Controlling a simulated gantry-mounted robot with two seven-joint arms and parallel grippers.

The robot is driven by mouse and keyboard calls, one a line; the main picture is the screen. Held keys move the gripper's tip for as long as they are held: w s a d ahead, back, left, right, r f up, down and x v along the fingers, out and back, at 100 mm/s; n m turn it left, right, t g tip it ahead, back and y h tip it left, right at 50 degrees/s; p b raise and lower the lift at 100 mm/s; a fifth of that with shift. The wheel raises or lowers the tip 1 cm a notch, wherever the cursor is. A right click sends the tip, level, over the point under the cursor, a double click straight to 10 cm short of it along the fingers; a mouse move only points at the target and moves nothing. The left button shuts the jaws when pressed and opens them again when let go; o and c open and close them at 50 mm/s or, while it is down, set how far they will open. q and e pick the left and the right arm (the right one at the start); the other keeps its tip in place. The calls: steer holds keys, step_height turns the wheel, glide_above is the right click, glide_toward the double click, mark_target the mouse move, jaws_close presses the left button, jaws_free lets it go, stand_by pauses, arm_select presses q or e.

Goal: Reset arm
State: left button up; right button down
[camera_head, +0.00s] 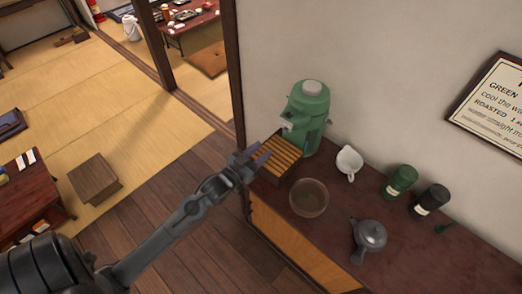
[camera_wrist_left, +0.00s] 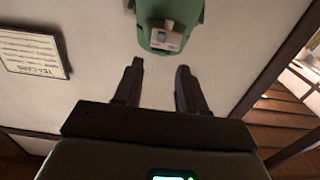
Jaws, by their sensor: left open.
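My left gripper (camera_head: 256,160) is in the head view at the left end of the counter. It appears over or beside a slatted wooden tray (camera_head: 281,152), in front of a green dispenser (camera_head: 311,112). In the left wrist view my left gripper (camera_wrist_left: 158,88) has its two fingers apart with nothing between them. The green dispenser (camera_wrist_left: 170,25) shows beyond the fingertips, apart from them. My right gripper is in neither view.
The counter (camera_head: 400,262) holds a brown bowl (camera_head: 309,198), a white pitcher (camera_head: 347,163), a grey teapot (camera_head: 368,238), a green canister (camera_head: 400,181) and a black canister (camera_head: 430,199). A wall sign (camera_head: 492,100) hangs above. A wooden post (camera_head: 236,75) stands left of the counter.

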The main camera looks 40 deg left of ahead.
arm_select(q)
steer(key=s+d+f+g+h, duration=0.1)
steer(key=s+d+f+g, duration=0.2)
steer(key=s+d, duration=0.3)
steer(key=s+d+f+g, duration=0.3)
steer(key=s+d, duration=0.3)
steer(key=d, duration=0.1)
steer(key=s+d+m+g+p, duration=0.1)
steer(key=s+m+g, duration=0.1)
steer(key=s+g, duration=0.85)
step_height(320, 180, up, 30)
steer(key=s+t+p, duration=0.1)
steer(key=t+p, duration=0.1)
steer(key=p, duration=2.8)
steer(key=shift+s, duration=0.15)
